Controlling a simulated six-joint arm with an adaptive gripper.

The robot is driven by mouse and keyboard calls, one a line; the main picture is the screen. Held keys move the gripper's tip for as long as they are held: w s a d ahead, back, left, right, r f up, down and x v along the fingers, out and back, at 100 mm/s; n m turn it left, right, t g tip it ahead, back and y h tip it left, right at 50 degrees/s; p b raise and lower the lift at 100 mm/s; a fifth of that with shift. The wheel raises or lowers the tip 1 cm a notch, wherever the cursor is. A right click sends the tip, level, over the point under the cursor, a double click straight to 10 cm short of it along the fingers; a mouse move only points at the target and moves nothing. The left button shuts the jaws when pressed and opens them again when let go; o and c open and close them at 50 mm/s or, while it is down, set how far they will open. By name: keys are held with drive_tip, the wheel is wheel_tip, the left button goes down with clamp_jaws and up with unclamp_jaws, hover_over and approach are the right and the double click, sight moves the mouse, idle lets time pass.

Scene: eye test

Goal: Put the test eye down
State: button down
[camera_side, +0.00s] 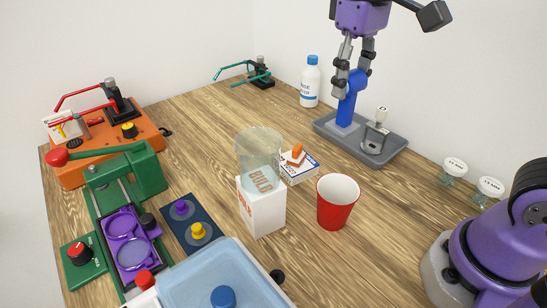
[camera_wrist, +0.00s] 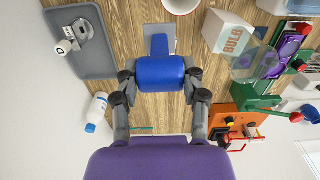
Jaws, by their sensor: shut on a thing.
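My gripper (camera_side: 356,70) is shut on a blue piece, which I take to be the test eye (camera_side: 347,104). In the wrist view, its wide rounded blue body (camera_wrist: 160,78) lies between the two fingers, with a narrower blue part (camera_wrist: 159,45) beyond it. A pale square shows around that narrower part; I cannot tell whether it belongs to the piece. In the side view, the piece hangs below the fingers and overlaps the grey tray (camera_side: 400,142). In the wrist view, the tray (camera_wrist: 88,66) lies left of the piece. I cannot tell how high its lower end is.
A metal stand with a white top (camera_side: 381,116) is on the tray. A red cup (camera_side: 338,203), a BULB box (camera_side: 262,207) and a small box with an orange-topped item (camera_side: 301,167) stand nearby. A white bottle (camera_side: 310,85) is behind. Wood is clear left of the tray.

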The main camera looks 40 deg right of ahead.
drive_tip(key=s+a, duration=1)
wheel_tip(320, 180, down, 17)
drive_tip(key=shift+d+r, duration=0.1)
drive_tip(key=shift+r, duration=0.1)
drive_tip(key=shift+f, duration=0.15)
drive_tip(key=shift+c, duration=1.9)
unclamp_jaws()
